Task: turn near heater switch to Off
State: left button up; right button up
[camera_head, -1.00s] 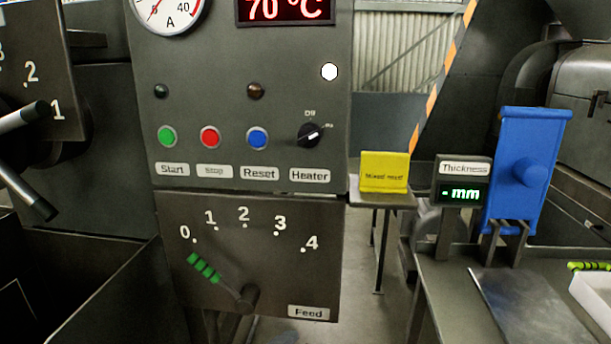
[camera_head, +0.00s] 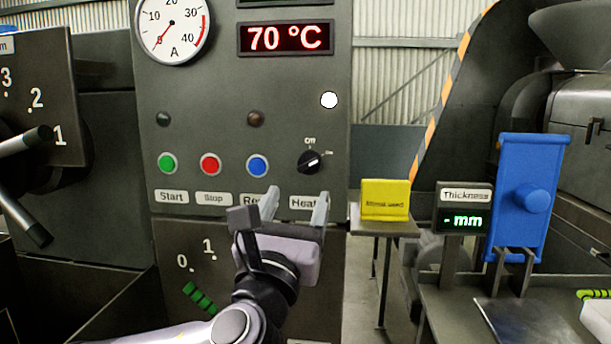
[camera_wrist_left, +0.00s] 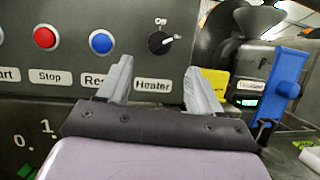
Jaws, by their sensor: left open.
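The near heater switch (camera_head: 311,162) is a black rotary knob on the grey control panel (camera_head: 290,60), above the Heater label. Its white mark points right toward On, with Off printed above it. It also shows in the left wrist view (camera_wrist_left: 160,43). My left gripper (camera_head: 297,198) is open and empty below the knob, its fingers pointing up at the panel in front of the Reset and Heater labels. In the left wrist view the gripper (camera_wrist_left: 158,85) has the knob above and between its fingertips, apart from them. My right gripper is not in view.
Green (camera_head: 167,163), red (camera_head: 209,163) and blue (camera_head: 257,166) buttons sit left of the knob. The Feed lever (camera_head: 199,298) is below, partly hidden by my arm. A yellow sign (camera_head: 385,199) and a thickness display (camera_head: 463,208) stand to the right.

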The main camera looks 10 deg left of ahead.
aim_at(307, 169)
pick_arm(q)
jog(key=shift+r+p+x, duration=0.1)
jog(key=shift+p+x, duration=0.35)
jog(key=shift+x, duration=1.35)
jog(key=shift+r+p+x, duration=0.15)
jog(key=shift+p+x, duration=0.25)
jog(key=shift+x, duration=1.4)
jog(key=shift+s+a, duration=0.1)
jog(key=shift+c, duration=0.3)
jog(key=c, duration=1)
